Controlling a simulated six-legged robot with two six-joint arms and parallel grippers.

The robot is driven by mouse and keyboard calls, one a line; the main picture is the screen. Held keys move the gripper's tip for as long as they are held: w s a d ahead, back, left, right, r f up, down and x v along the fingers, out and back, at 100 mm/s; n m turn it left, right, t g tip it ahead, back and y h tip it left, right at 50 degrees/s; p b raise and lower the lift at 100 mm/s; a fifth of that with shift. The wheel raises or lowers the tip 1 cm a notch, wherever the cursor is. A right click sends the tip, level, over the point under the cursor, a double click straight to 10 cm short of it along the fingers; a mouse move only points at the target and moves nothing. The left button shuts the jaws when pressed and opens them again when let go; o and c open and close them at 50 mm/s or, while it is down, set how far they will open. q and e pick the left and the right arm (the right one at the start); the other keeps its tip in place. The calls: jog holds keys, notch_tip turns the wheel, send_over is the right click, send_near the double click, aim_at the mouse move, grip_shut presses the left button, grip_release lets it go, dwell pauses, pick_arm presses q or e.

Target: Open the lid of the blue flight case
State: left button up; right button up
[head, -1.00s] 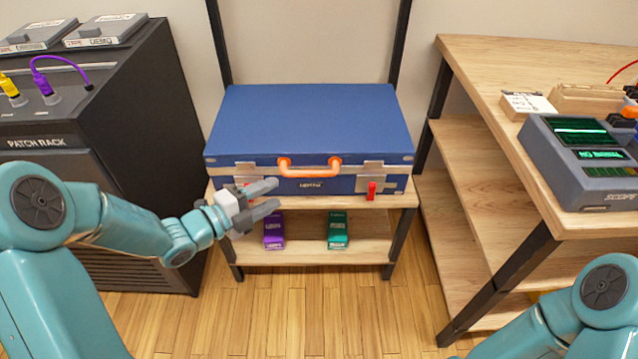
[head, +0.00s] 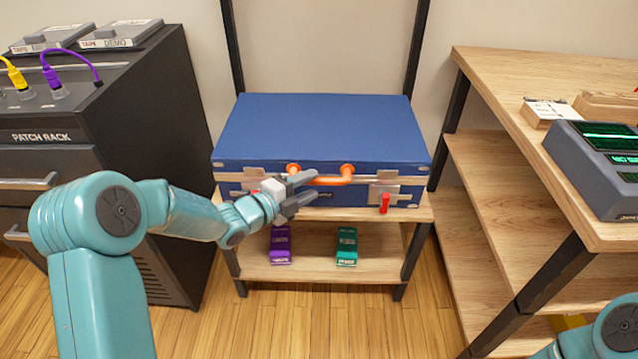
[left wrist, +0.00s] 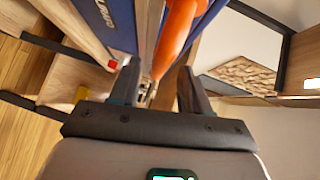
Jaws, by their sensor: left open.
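The blue flight case (head: 320,125) sits on the top of a wooden stand, its lid shut. Its orange handle (head: 334,181) is on the front, and the gripper hides part of it. A red latch (head: 384,203) hangs on the right front; the left red latch (head: 256,192) is mostly hidden. My left gripper (head: 311,190) is open in front of the handle's left part. In the left wrist view, the handle (left wrist: 176,38) shows at the top between the open fingers (left wrist: 160,85); I cannot tell whether they touch it. My right gripper is out of view.
A purple pedal (head: 281,246) and a green pedal (head: 346,247) lie on the stand's lower shelf (head: 312,270). A dark patch rack (head: 130,130) stands left. A wooden bench (head: 500,90) with a scope (head: 600,165) stands right.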

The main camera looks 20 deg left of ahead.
aim_at(314, 183)
pick_arm(q)
jog(key=x, duration=0.4)
